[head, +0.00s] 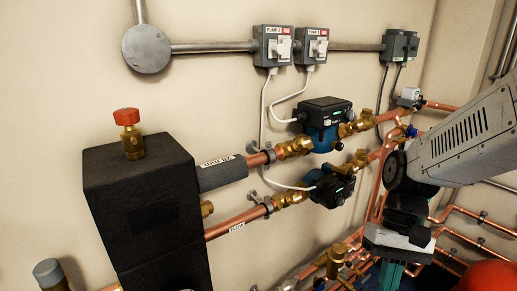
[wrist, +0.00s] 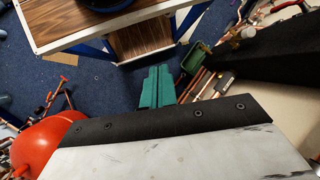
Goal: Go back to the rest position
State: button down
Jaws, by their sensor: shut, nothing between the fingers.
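My gripper shows in the head view (head: 391,276) at the bottom right, hanging down from the arm with its green fingers partly cut off by the frame edge. In the wrist view my gripper (wrist: 157,88) appears as two teal-green fingers pressed together, with nothing visible between them. It is in front of the copper pipework in the head view. I cannot tell its exact distance from the pipes. The grey-white arm link (head: 460,140) is mine and covers part of the wall at the right.
Copper pipes (head: 240,219) with two blue-black pumps (head: 325,122) (head: 330,188) run along the wall. A black insulated block (head: 140,205) with a red-capped brass valve (head: 129,133) stands left. A red vessel (wrist: 50,143) and wood-topped bench (wrist: 95,31) show over blue carpet (wrist: 40,60).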

jog(key=s+d+r+t+h, duration=0.2)
jog(key=s+r+t, duration=0.4)
jog(key=r, duration=0.4)
jog(key=shift+s+d+r+n+t, duration=0.2)
jog(key=shift+s+d+n+t, duration=0.15)
jog(key=shift+d, duration=0.25)
dwell(0.4)
